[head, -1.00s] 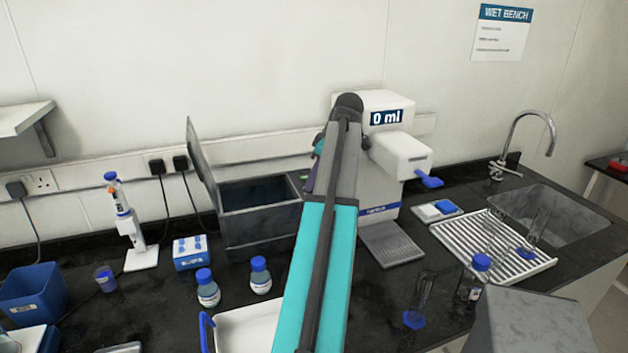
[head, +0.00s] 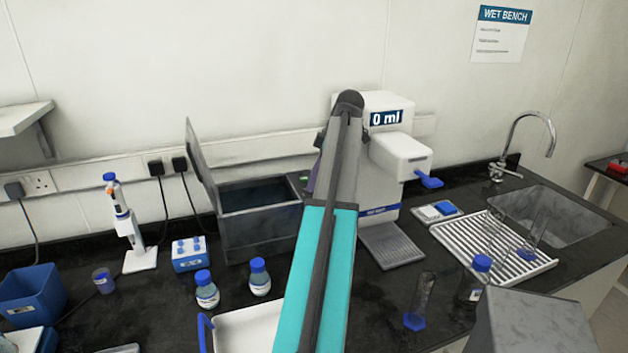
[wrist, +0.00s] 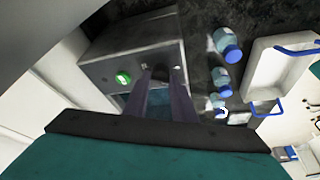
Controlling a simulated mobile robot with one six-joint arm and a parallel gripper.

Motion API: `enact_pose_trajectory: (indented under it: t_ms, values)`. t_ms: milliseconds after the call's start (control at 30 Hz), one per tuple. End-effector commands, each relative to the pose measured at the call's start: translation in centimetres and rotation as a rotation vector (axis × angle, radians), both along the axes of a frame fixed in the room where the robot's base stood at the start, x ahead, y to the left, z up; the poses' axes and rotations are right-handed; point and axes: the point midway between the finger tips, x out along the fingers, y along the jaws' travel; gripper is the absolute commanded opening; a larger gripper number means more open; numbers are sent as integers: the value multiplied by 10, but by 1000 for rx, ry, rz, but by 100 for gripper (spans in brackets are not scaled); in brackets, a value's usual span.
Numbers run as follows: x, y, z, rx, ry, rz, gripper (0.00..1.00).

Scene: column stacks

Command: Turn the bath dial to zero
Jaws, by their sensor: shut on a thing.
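The bath is a dark grey box (head: 262,232) with its lid (head: 202,165) open, left of my arm. In the wrist view, its grey side panel (wrist: 118,72) shows a round green display (wrist: 123,78), too small to read. My gripper (wrist: 161,73) reaches to this panel with its dark fingers close together, shut on the dial. The dial is mostly hidden between the fingertips, so its setting cannot be read. In the head view my arm hides the dial and most of my gripper.
A white dispenser (head: 402,150) reading "0 ml" stands just right of my arm. Two blue-capped bottles (head: 260,278) (head: 207,291) and a white tray (head: 250,328) stand in front of the bath. A drying rack (head: 492,248) and sink (head: 560,215) are at right.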

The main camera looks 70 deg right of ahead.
Motion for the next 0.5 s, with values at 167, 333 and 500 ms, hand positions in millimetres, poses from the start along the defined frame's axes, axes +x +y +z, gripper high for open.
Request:
enact_pose_trajectory:
  t_ms: [167, 333, 500]
  values:
    - [-2, 0, -1, 2, 5, -3, 42]
    - [-1, 0, -1, 1, 3, -2, 42]
    - [-1, 0, 0, 0, 2, -2, 42]
